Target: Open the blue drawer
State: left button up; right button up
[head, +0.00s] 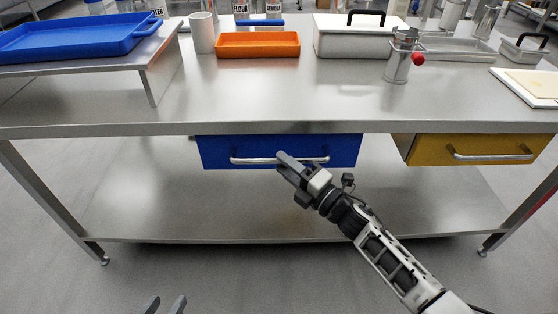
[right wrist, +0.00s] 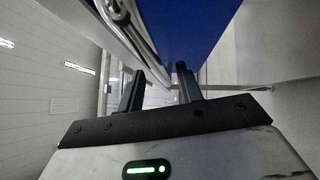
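The blue drawer (head: 212,152) hangs under the table's front edge, and its front looks closed. Its silver bar handle (head: 250,160) runs across the front. My right gripper (head: 284,163) is at the handle, covering part of its middle. In the right wrist view the two fingers (right wrist: 160,85) are spread apart, with the handle (right wrist: 140,30) and the blue front (right wrist: 185,30) just beyond them. I cannot tell whether the bar lies between the fingers. My left gripper (head: 165,305) shows only its fingertips at the bottom edge, apart and empty, far from the drawer.
A yellow drawer (head: 430,152) hangs to the right. The steel table (head: 300,100) carries a blue tray (head: 70,40) on a raised shelf, an orange tray (head: 257,45), a white box (head: 350,40) and a metal can with a red knob (head: 398,62). The floor in front is clear.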

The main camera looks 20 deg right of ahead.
pick_arm(q)
jog(key=shift+w+d+f, duration=0.1)
jog(key=shift+w+f, duration=0.05)
pick_arm(e)
jog(key=shift+x, duration=1.2)
grip_shut()
